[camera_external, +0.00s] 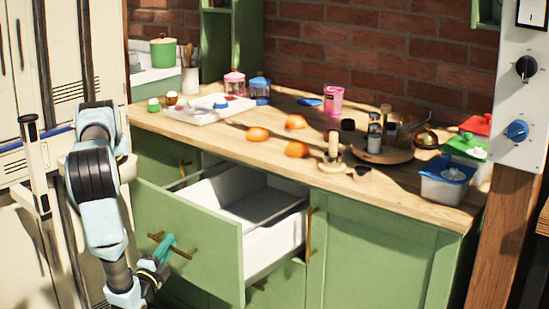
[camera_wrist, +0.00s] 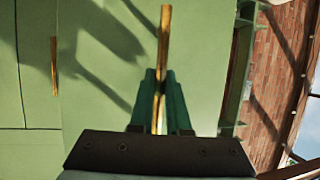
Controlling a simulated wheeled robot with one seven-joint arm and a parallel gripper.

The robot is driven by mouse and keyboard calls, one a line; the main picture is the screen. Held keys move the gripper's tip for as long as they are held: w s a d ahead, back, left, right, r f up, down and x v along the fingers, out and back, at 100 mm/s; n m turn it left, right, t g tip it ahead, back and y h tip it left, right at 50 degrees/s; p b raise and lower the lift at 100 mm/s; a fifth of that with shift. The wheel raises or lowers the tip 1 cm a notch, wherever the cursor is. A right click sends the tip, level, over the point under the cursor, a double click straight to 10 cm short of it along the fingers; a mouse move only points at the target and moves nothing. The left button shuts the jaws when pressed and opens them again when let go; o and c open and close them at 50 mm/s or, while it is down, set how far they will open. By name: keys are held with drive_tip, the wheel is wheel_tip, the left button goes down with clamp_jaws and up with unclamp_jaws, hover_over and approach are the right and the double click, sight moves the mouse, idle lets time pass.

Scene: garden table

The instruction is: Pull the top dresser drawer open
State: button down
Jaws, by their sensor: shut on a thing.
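The top drawer (camera_external: 190,238) of the green dresser is pulled well out, and its white, empty-looking interior (camera_external: 240,200) shows in the external view. A brass bar handle (camera_external: 182,252) is on its green front. My gripper (camera_external: 163,246), with teal fingers, is at the handle's left part. In the wrist view my gripper (camera_wrist: 160,100) is shut on the brass handle (camera_wrist: 165,35), which runs between the two fingers and sticks out beyond their tips.
The wooden countertop (camera_external: 225,140) above holds a white tray (camera_external: 195,110), oranges (camera_external: 296,149), jars, bottles on a round board (camera_external: 378,155) and a plastic tub (camera_external: 445,188). A closed cabinet door (camera_external: 375,245) is right of the drawer. A wooden post (camera_external: 505,190) stands at far right.

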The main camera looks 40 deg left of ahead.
drive_tip(key=c, duration=1.2)
unclamp_jaws()
drive_tip(key=shift+o, duration=0.2)
